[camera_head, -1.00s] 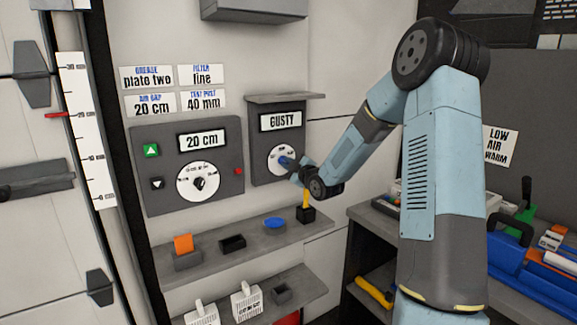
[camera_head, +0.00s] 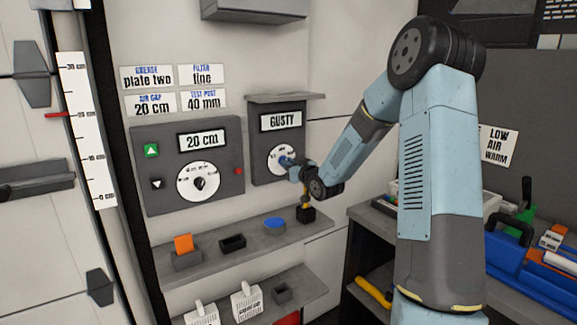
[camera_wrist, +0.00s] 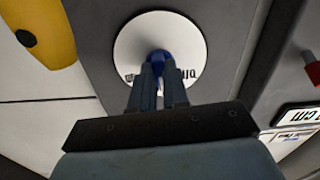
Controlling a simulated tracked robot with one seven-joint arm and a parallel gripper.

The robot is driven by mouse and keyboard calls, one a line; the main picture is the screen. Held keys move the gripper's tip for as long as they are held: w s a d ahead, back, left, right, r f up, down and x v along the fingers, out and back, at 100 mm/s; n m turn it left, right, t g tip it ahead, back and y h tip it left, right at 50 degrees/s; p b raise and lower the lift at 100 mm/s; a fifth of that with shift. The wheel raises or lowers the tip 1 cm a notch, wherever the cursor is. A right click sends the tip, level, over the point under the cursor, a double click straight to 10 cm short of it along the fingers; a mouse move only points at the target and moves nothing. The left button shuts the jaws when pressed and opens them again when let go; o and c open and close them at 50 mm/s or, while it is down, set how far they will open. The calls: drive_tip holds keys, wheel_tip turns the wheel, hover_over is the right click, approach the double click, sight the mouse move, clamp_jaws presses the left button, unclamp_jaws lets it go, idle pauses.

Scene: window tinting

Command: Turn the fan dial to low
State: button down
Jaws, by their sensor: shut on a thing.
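The fan dial is a blue knob (camera_wrist: 158,60) on a round white face (camera_wrist: 135,30), with partly hidden lettering, in the wrist view. In the head view my gripper (camera_head: 290,162) covers part of the knob. The exact setting of the knob cannot be read.
Left of it is a larger panel (camera_head: 150,180) with a "20 cm" display and another dial (camera_head: 198,184). A shelf (camera_head: 205,262) below holds small items, including a yellow-handled thing in a black block (camera_head: 306,214). A sign (camera_head: 497,145) reads "LOW AIR WARM".

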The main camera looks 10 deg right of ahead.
drive_tip(key=shift+f+m, duration=0.2)
drive_tip(key=shift+m, duration=0.4)
drive_tip(key=c, duration=1.1)
unclamp_jaws()
drive_tip(key=shift+r, duration=0.1)
drive_tip(key=v, duration=1.3)
drive_tip(key=shift+s+d, duration=0.15)
drive_tip(key=shift+s, duration=0.2)
